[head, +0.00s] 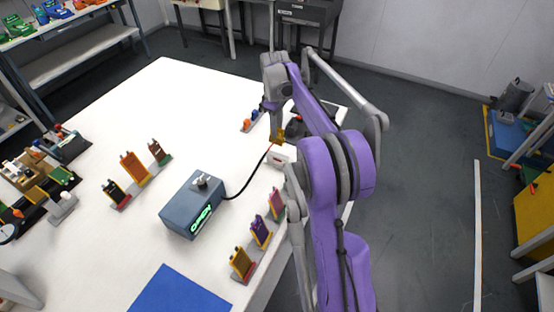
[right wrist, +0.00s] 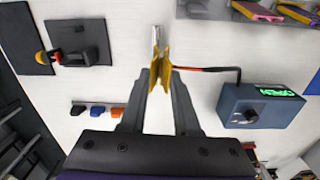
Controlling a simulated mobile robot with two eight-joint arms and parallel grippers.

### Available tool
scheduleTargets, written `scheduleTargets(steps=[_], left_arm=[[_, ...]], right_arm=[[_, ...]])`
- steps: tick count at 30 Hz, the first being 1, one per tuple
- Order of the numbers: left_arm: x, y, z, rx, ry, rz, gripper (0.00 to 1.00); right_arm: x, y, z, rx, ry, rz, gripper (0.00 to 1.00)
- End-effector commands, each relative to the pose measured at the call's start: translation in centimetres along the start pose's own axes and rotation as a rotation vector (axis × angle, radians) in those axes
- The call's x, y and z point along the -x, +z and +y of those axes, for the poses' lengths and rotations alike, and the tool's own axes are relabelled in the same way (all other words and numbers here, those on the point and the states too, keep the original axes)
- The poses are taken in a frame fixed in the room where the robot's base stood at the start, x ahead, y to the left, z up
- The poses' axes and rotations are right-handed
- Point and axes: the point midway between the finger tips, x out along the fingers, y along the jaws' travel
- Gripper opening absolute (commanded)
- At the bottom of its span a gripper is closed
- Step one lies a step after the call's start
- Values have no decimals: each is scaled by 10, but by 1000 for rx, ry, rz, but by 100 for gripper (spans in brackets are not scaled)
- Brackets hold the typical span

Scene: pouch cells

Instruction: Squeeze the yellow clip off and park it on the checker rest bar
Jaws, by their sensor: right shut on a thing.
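My right gripper (head: 277,124) is shut on the yellow clip (head: 279,137) near the table's far right corner. In the right wrist view the fingers (right wrist: 160,84) pinch the clip's two yellow handles (right wrist: 160,68), and its silvery nose (right wrist: 156,36) points away from them. No cell shows in the nose. A lead, dark with an orange-red end, runs from the clip to the blue-grey checker (head: 193,204), which has a knob on top and lit green text (right wrist: 283,92). I cannot make out the rest bar for sure. My left gripper is not in view.
Racks of coloured pouch cells stand at the table's right edge (head: 258,232) and left of the checker (head: 134,168). A blue mat (head: 180,292) lies in front. Small blue and orange pieces (right wrist: 98,111) and a black fixture (right wrist: 80,48) stand near the gripper.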

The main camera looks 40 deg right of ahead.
Motion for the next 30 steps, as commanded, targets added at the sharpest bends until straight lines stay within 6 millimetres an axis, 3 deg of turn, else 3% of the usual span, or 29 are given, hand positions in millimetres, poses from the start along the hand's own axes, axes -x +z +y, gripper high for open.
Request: scheduleTargets(steps=[2, 6, 9, 30], left_arm=[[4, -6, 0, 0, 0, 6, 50], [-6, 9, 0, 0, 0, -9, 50], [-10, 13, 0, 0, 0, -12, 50], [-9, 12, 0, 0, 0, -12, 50]], right_arm=[[2, -4, 14, 59, -7, 12, 0], [-23, -2, 12, 75, -11, 8, 0], [-30, -2, 12, 74, -10, 9, 0], [-30, -2, 11, 71, -9, 10, 0]])
